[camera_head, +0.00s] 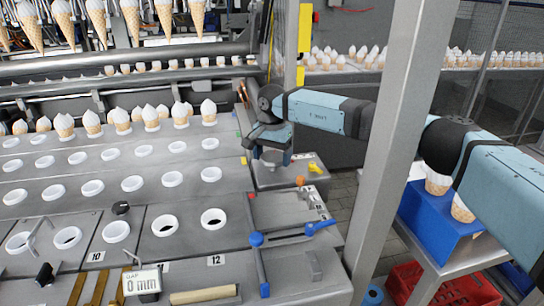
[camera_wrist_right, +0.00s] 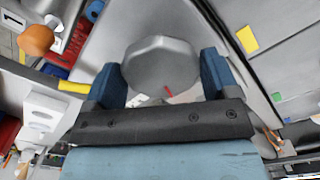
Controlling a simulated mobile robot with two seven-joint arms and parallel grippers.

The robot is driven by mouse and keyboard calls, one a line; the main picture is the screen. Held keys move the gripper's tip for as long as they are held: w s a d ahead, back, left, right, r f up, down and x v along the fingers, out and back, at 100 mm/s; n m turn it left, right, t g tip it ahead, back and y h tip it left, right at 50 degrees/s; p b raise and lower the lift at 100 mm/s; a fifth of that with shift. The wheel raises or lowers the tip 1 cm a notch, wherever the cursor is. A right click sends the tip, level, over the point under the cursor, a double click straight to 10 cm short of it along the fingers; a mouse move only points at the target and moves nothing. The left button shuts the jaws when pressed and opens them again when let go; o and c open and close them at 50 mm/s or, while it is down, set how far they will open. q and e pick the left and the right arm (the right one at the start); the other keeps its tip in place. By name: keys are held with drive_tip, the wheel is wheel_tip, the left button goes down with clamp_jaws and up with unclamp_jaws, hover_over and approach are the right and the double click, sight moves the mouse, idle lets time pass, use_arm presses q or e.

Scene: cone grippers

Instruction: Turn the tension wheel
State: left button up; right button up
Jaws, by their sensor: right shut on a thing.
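The tension wheel (camera_wrist_right: 160,58) is a grey, many-sided knob with a red mark near its edge. It sits between the two blue fingers of my right gripper (camera_wrist_right: 160,80), which is shut on it. In the head view my right gripper (camera_head: 271,148) points down over the right end of the machine, and the wheel is mostly hidden under it. My left gripper is in neither view.
A yellow handle (camera_head: 315,168) and an orange knob (camera_head: 300,181) sit just right of the wheel. A blue lever (camera_head: 257,239) is nearer. A grey post (camera_head: 403,130) stands in front of my right arm.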

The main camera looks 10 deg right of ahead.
sight(273, 157)
drive_tip(key=shift+n, duration=1.6)
drive_tip(key=shift+r, duration=0.1)
drive_tip(key=o, duration=0.8)
wheel_tip(273, 157, up, 14)
drive_tip(key=shift+p, duration=0.35)
